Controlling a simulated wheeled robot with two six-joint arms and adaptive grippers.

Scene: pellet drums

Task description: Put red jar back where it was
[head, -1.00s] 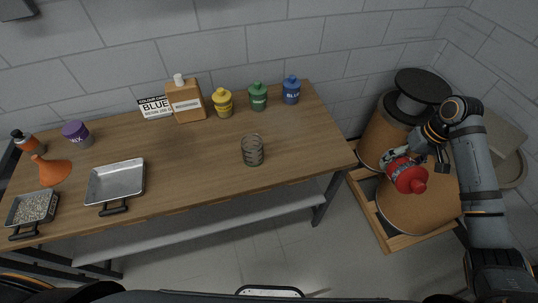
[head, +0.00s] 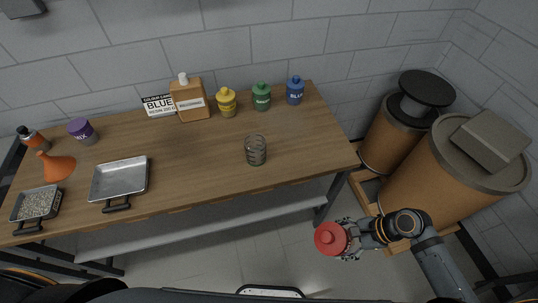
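The red jar (head: 330,238) is held in my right gripper (head: 350,240), over the floor in front of the table's right end. I see the jar from above, with its round red lid towards the camera. The gripper's fingers close around the jar's side. On the table (head: 200,180), a yellow jar (head: 226,102), a green jar (head: 261,96) and a blue jar (head: 295,90) stand in a row near the back edge. My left gripper is not in view.
A glass beaker (head: 256,152) stands near the table's front right. A metal tray (head: 119,179), a pellet tray (head: 37,203), an orange funnel (head: 57,167), a purple-lidded jar (head: 82,130) and a tan bottle (head: 189,99) are farther left. Large drums (head: 450,175) stand at right.

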